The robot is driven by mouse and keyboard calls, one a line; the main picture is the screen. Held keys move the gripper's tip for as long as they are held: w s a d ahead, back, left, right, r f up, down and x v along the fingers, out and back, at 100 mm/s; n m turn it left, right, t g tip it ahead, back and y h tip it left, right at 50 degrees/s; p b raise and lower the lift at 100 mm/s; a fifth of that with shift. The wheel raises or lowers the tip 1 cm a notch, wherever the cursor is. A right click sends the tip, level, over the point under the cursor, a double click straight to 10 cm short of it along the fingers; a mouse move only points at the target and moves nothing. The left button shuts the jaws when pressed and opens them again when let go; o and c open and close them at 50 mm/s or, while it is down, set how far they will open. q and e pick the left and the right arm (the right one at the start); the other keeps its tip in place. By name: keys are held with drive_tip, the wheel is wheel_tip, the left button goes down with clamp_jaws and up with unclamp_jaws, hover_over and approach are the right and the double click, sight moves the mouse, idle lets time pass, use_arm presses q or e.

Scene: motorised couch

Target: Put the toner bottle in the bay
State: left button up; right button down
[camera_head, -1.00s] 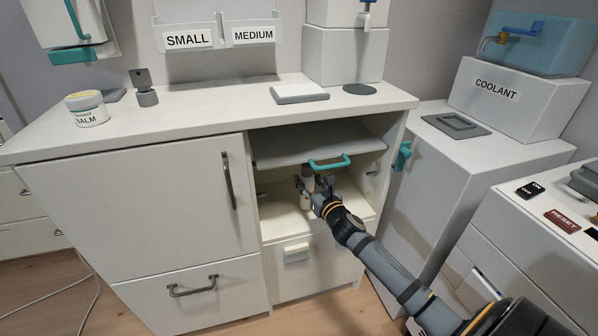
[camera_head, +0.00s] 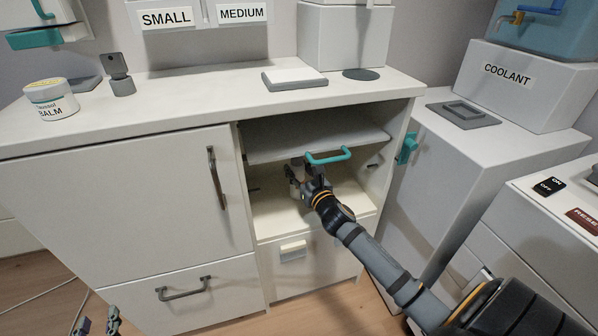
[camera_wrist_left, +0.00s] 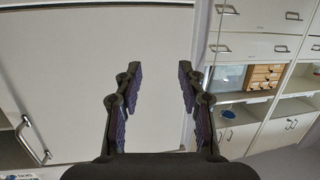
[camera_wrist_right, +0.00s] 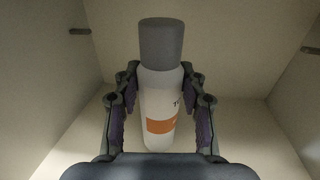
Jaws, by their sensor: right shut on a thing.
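The toner bottle (camera_wrist_right: 160,108) is white with a grey cap and an orange label band. It stands upright between the fingers of my right gripper (camera_wrist_right: 160,100) in the right wrist view. In the head view my right gripper (camera_head: 308,180) reaches into the open bay (camera_head: 275,212) of the white cabinet, shut on the bottle (camera_head: 297,172), which is partly hidden by the gripper. I cannot tell whether the bottle's base touches the bay floor. My left gripper (camera_wrist_left: 155,100) is open and empty; its fingertips show at the lower left of the head view (camera_head: 97,322).
The bay's raised flap with a teal handle (camera_head: 328,157) hangs above my right gripper. A teal latch (camera_head: 407,148) is on the cabinet's right side. A balm jar (camera_head: 51,99) and a pale pad (camera_head: 294,79) sit on the cabinet top.

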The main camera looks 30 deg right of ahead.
use_arm(q)
drive_tip(key=shift+w+r+t, duration=0.2)
drive_tip(key=shift+r+t, duration=0.15)
drive_tip(key=shift+r, duration=0.45)
drive_tip(key=shift+w+r+t, duration=0.2)
drive_tip(key=shift+r+t, duration=0.15)
drive_tip(key=shift+r, duration=0.4)
drive_tip(key=shift+r, duration=0.1)
use_arm(e)
drive_tip(key=shift+f, duration=0.1)
use_arm(q)
drive_tip(key=shift+r, duration=0.1)
use_arm(e)
drive_tip(key=c, duration=0.8)
unclamp_jaws()
drive_tip(key=shift+o, duration=0.2)
